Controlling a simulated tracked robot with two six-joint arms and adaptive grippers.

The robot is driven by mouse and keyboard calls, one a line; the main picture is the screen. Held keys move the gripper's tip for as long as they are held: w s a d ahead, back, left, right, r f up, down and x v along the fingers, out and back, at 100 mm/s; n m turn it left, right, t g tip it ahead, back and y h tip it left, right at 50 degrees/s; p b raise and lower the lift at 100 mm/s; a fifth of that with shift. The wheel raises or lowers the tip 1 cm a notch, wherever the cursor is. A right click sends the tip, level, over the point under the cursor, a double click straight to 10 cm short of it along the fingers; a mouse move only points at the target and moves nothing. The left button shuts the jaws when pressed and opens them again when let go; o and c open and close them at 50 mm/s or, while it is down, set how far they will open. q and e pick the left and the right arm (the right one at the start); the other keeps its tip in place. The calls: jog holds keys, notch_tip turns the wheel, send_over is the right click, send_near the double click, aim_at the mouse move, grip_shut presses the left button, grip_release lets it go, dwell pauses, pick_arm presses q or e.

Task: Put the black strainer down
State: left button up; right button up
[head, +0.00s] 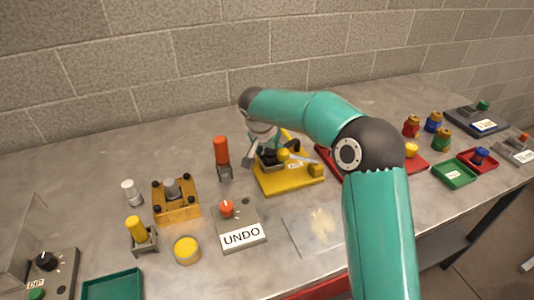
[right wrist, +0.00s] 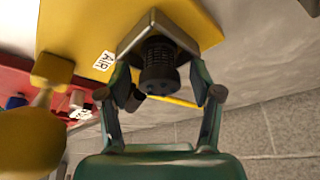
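The black strainer (right wrist: 160,66) is a short dark cylinder with holes in its end. In the right wrist view it sits at a square grey holder (right wrist: 131,40) on a yellow plate (right wrist: 85,25). My right gripper (right wrist: 160,88) has one finger on each side of the strainer, with a visible gap on both sides, so it looks open. In the head view my right gripper (head: 268,148) is over the yellow plate (head: 290,185), and its fingers and arm partly hide the strainer. My left gripper is not in view.
An orange-handled tool (head: 222,152) stands just left of the yellow plate. A yellow knob (head: 283,155) is close to the gripper. A red tray with a yellow knob (head: 412,150) is to the right. A block wall runs behind.

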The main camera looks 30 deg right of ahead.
jog(key=shift+r, duration=0.1)
jog(key=v, duration=1.2)
jog(key=shift+s, duration=0.1)
